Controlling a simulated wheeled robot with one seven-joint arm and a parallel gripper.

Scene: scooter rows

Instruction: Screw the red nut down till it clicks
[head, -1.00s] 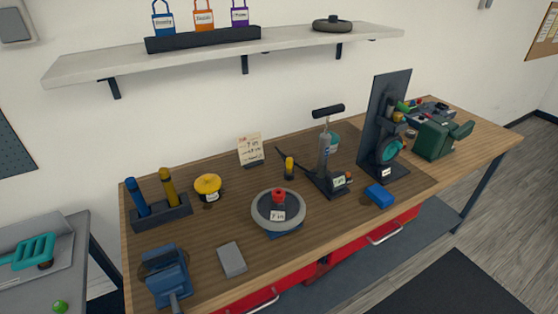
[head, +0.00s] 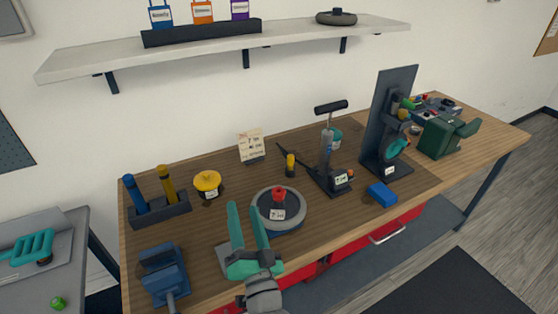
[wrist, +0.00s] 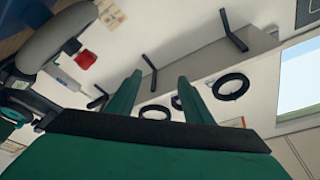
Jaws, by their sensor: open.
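The red nut (head: 279,192) sits at the centre of a grey wheel (head: 299,218) on the bench, above a white label. Whether the nut is seated is too small to tell.
A yellow knob piece (head: 207,182) and a holder with blue and yellow handles (head: 160,210) stand left. A blue vise (head: 163,274) is at front left. A pump (head: 328,150), a blue block (head: 382,194) and a dark upright stand (head: 388,120) are right.

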